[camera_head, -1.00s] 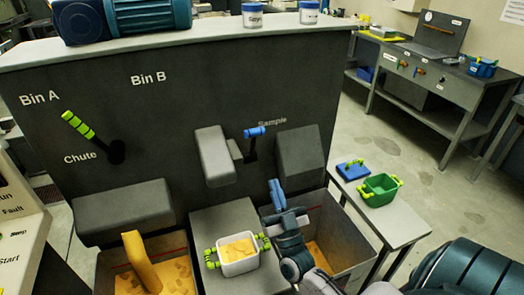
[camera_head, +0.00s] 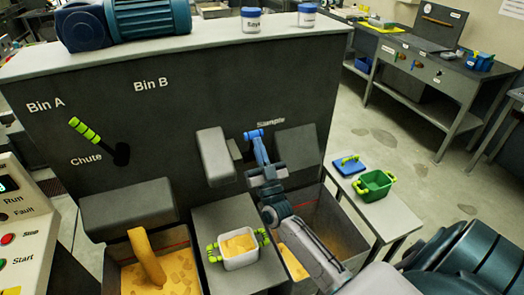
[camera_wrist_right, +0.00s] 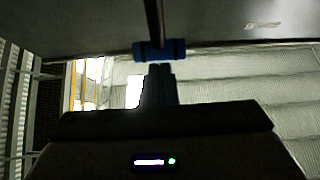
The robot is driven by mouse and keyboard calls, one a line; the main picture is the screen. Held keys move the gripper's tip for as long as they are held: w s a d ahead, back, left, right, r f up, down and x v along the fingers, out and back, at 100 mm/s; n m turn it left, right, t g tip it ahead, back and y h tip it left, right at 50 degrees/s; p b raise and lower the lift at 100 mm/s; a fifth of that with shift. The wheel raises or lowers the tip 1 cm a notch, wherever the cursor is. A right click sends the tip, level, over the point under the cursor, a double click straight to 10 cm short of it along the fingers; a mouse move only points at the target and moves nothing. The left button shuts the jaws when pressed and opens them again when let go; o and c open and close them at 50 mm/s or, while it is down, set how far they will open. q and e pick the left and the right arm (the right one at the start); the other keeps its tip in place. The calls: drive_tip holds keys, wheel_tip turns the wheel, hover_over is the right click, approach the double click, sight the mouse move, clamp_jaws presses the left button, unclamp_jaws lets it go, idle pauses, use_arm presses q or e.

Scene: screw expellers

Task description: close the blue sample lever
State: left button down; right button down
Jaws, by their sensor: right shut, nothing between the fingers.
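The blue sample lever (camera_head: 253,134) is on the dark machine panel, left of the "Sample" label. Its blue handle points up in the head view. In the right wrist view the blue handle (camera_wrist_right: 160,50) sits crosswise on a dark rod, just ahead of my fingers. My right gripper (camera_head: 259,150) is shut and empty, with its fingertips just below the handle; it also shows in the right wrist view (camera_wrist_right: 159,72). I cannot tell whether the fingertips touch the handle. The lever's lower part is hidden behind my gripper. My left gripper is not in view.
A white container (camera_head: 239,246) with green handles and yellow material stands on a grey block below. A chute lever (camera_head: 85,130) with a green grip is at left. A green container (camera_head: 375,186) and blue lid (camera_head: 349,165) rest on the side table. Grey spout covers flank the lever.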

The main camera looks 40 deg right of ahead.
drive_tip(key=shift+p+x, duration=0.4)
drive_tip(key=shift+x, duration=0.65)
drive_tip(key=shift+f, duration=0.1)
